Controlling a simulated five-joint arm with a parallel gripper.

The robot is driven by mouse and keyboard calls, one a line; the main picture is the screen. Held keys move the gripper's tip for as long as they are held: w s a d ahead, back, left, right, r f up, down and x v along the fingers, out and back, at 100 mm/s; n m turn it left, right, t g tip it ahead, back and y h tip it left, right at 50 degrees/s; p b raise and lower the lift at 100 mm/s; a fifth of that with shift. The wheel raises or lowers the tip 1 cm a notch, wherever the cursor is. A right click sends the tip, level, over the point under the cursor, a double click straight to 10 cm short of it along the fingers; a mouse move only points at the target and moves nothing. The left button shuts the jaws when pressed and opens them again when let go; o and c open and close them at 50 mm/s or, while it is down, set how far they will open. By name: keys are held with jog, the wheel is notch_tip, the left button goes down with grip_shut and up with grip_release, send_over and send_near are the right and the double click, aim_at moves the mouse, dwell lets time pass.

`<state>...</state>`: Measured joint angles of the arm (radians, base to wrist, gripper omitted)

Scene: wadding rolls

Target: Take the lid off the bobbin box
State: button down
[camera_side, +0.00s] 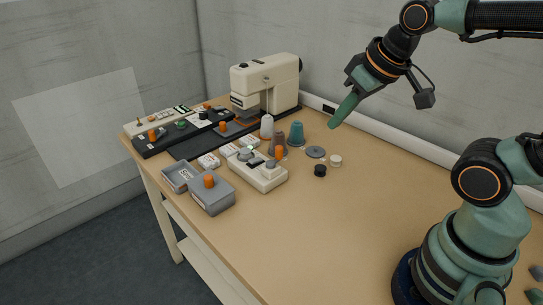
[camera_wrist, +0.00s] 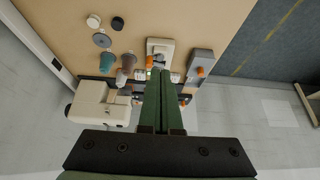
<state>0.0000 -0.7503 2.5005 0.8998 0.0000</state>
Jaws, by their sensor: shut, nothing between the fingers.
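A grey box (camera_side: 212,200), which looks like the bobbin box, stands near the table's front left edge. A grey lid with an orange knob (camera_side: 209,181) sits on top of it. The box also shows in the wrist view (camera_wrist: 200,60), right of my fingers. My gripper (camera_side: 333,124) is shut and empty, high above the back of the table and well to the right of the box. In the wrist view my green fingers (camera_wrist: 160,74) lie together, pointing toward the table. The inside of the box is hidden.
Thread cones (camera_side: 297,134), small discs (camera_side: 316,152) and a sewing machine (camera_side: 266,84) are farther back.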

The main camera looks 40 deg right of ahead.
jog(key=c, duration=0.6)
grip_release()
jog(key=shift+o, duration=0.2)
